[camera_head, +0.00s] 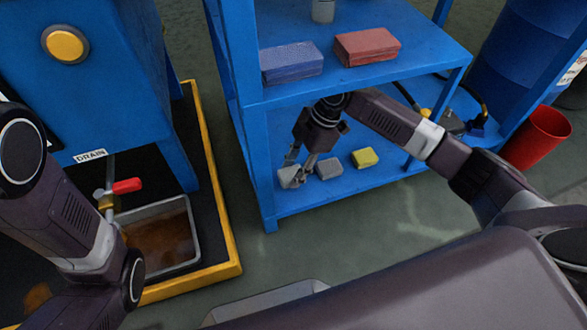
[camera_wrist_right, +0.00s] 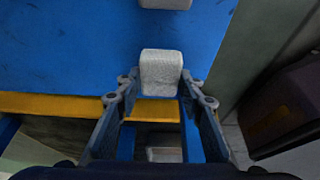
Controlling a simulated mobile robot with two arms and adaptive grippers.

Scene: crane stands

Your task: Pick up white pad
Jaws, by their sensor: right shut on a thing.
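The white pad (camera_head: 289,178) is at the left front of the lower blue shelf (camera_head: 330,191). My right gripper (camera_head: 299,165) reaches down to it and is shut on it. In the right wrist view the light pad (camera_wrist_right: 161,72) sits between the two fingertips (camera_wrist_right: 159,84). Whether it still touches the shelf I cannot tell. A grey pad (camera_head: 329,168) lies close to its right, and a yellow pad (camera_head: 364,157) lies farther right. My left arm shows at the left, but its gripper is out of view.
The upper shelf above my right gripper holds a blue block (camera_head: 292,62) and a red block (camera_head: 367,46). A red bucket (camera_head: 538,136) stands at the right. A tray of brown liquid (camera_head: 163,240) sits under the drain valve at the left, inside a yellow edge (camera_head: 222,215).

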